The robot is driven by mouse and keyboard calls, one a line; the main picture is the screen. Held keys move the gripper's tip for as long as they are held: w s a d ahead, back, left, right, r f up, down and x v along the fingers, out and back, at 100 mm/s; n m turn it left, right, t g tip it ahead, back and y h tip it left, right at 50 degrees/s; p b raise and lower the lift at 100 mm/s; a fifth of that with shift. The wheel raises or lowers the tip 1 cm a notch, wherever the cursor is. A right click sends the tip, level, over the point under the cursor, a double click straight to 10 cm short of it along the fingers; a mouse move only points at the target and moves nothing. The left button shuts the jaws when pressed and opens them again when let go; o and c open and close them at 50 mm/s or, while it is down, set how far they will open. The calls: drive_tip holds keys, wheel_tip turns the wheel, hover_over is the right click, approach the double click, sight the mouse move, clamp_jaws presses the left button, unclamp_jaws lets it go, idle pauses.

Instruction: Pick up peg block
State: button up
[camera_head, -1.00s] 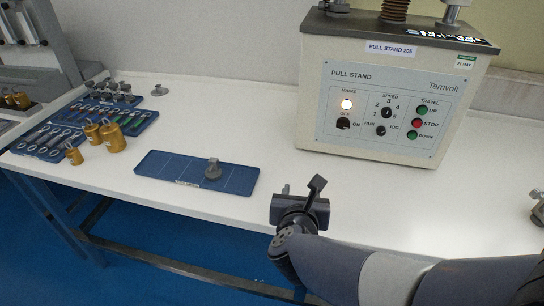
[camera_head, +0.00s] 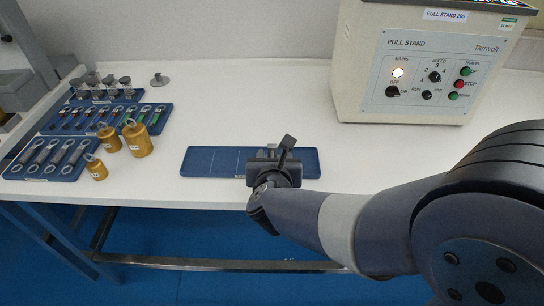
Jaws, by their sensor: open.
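A blue tray (camera_head: 213,162) with thin white dividing lines lies near the front edge of the white table. A small grey piece (camera_head: 271,149), which looks like the peg block, shows on the right part of the tray, mostly hidden behind my gripper. My gripper (camera_head: 279,147) is open at the tray's front edge, just in front of the grey piece. The picture does not show whether the fingers are around it or touching it.
The pull stand (camera_head: 420,75) stands behind and to the right. Gold weights (camera_head: 138,139), a blue rack of grey bars (camera_head: 45,157) and a second blue rack (camera_head: 105,119) stand at left. A small grey disc (camera_head: 159,80) lies at the back. The table between is clear.

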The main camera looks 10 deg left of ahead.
sight(272, 148)
drive_tip(key=shift+a+r+x, duration=0.1)
drive_tip(key=shift+a+x, duration=0.1)
drive_tip(key=shift+x, duration=1.65)
drive_tip(key=shift+a+r+x, duration=0.1)
drive_tip(key=shift+a+x, duration=0.1)
drive_tip(key=shift+x, duration=1.7)
drive_tip(key=shift+r, duration=0.1)
clamp_jaws()
